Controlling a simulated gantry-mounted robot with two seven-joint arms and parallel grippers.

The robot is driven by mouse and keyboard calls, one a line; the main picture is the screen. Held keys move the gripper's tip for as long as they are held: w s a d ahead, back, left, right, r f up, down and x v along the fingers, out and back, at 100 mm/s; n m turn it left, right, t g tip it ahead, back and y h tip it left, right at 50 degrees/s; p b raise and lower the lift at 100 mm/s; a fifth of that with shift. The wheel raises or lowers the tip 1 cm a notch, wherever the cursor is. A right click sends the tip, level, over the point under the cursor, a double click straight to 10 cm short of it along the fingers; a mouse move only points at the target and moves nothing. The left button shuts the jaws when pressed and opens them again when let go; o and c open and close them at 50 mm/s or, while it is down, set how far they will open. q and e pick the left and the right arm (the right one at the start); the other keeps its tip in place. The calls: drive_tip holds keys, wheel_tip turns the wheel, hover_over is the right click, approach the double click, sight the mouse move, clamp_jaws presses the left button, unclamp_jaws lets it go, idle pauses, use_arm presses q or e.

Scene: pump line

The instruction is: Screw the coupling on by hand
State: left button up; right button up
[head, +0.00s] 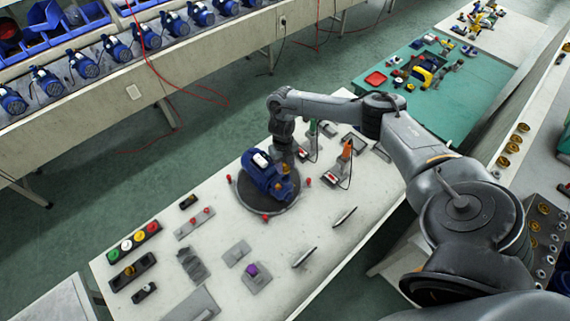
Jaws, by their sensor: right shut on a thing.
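A blue pump (262,178) with a white box on top sits on a dark round plate (268,207) on the pale workbench. My right arm comes in from the right and reaches down to the pump's far right side. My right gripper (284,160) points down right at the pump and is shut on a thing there. The fingers and the small part between them, apparently the coupling, are too small and too covered to make out clearly. My left gripper is not in view.
Small red knobs (309,182) stand around the plate. Upright tools, one with an orange handle (347,149), stand behind to the right. A row of coloured buttons (133,241) lies at the left. The bench front has flat grey blocks (237,254).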

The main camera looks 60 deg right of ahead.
sight(285, 171)
drive_tip(key=shift+f+b, duration=1.45)
drive_tip(key=shift+f, duration=0.6)
drive_tip(key=shift+f, duration=0.25)
drive_tip(key=o, duration=1.2)
drive_tip(key=shift+c, duration=0.2)
drive_tip(key=shift+r, duration=0.1)
drive_tip(key=shift+w+d+r+p, duration=0.15)
drive_tip(key=shift+r+p, duration=0.75)
drive_tip(key=shift+r, duration=0.55)
drive_tip(key=shift+w+d+r+p, duration=0.15)
drive_tip(key=shift+r+p, duration=0.75)
drive_tip(key=shift+r, duration=0.55)
drive_tip(key=shift+a, duration=0.1)
